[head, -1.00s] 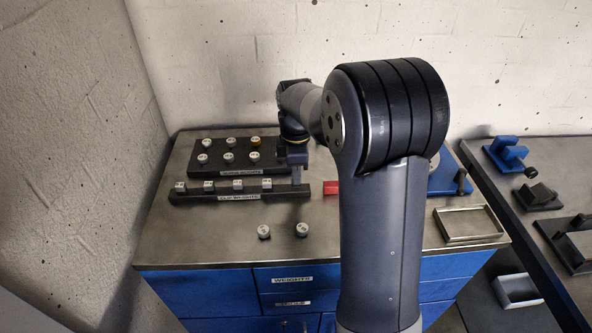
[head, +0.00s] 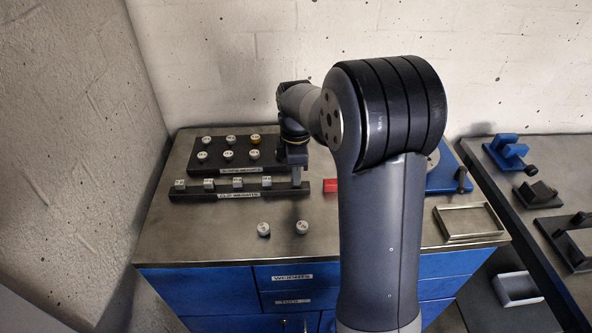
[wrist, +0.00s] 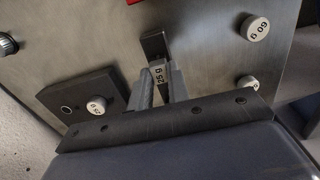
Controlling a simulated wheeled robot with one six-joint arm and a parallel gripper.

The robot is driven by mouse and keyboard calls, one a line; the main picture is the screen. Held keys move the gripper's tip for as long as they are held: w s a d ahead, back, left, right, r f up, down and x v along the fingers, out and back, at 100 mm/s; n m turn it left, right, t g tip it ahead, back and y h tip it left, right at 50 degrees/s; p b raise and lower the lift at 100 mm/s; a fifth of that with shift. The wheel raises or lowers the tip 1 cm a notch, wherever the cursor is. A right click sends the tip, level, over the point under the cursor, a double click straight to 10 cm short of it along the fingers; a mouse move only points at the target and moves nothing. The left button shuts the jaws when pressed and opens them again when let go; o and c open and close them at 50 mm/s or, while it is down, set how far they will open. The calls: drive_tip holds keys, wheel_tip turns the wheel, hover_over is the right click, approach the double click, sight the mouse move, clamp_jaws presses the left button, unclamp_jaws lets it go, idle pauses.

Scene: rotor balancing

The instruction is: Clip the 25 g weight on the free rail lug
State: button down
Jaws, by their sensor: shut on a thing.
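In the head view my gripper (head: 297,181) points down at the right end of the dark clip-weight rail (head: 225,196). The weight is hidden there by the fingers. The rail's dark end (wrist: 155,43) shows just beyond the weight in the wrist view. I cannot tell whether the weight is seated on a lug. Several other clip weights (head: 209,184) sit along the rail to the left.
A dark rack with round weights (head: 229,155) stands behind the rail. Two loose round weights (head: 264,229) (head: 302,227) are on the bare table in front. A red block (head: 331,186) lies just right of the rail. An empty tray (head: 468,222) is at the right.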

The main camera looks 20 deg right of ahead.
drive_tip(key=shift+f, duration=0.3)
drive_tip(key=c, duration=1.3)
unclamp_jaws()
drive_tip(key=shift+r, duration=0.1)
drive_tip(key=shift+c, duration=0.7)
drive_tip(key=shift+r, duration=0.1)
wheel_tip(320, 180, up, 6)
drive_tip(key=p, duration=0.5)
